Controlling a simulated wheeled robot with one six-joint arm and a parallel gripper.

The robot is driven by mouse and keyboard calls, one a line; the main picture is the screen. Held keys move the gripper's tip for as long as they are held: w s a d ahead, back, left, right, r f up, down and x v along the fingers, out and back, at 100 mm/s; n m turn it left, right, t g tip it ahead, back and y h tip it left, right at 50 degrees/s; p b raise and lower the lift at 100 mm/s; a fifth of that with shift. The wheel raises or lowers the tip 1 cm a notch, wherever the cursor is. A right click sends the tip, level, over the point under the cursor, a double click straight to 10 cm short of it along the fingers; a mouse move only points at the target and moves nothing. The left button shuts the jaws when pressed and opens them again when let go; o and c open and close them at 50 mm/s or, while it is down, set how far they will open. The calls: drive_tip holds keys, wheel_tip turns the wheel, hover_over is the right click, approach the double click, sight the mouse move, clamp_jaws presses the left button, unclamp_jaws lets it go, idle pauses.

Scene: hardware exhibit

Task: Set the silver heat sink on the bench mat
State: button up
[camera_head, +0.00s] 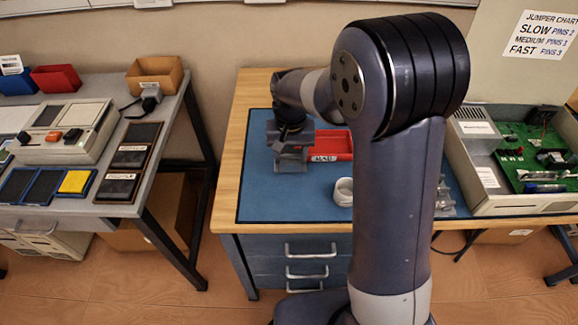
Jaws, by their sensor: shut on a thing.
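My gripper (290,150) is over the left part of the blue bench mat (262,205), pointing down. It is shut on a small grey block, which I take to be the silver heat sink (291,165). The gripper hides much of the block, and I cannot tell whether its underside touches the mat. The mat lies on a wooden-topped bench, and my arm crosses in front of its right part.
A red labelled tray (336,146) is close to the right of my gripper. A white roll (343,192) lies on the mat's front part. Small grey pieces (444,198) lie right of my arm. An open computer case (500,200) stands further right. The mat's front left is clear.

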sight(290, 166)
drive_tip(key=shift+f, duration=2.1)
drive_tip(key=shift+f, duration=0.1)
drive_tip(key=o, duration=0.8)
drive_tip(key=shift+c, duration=0.2)
wheel_tip(290, 166, up, 12)
drive_tip(key=shift+r, duration=0.1)
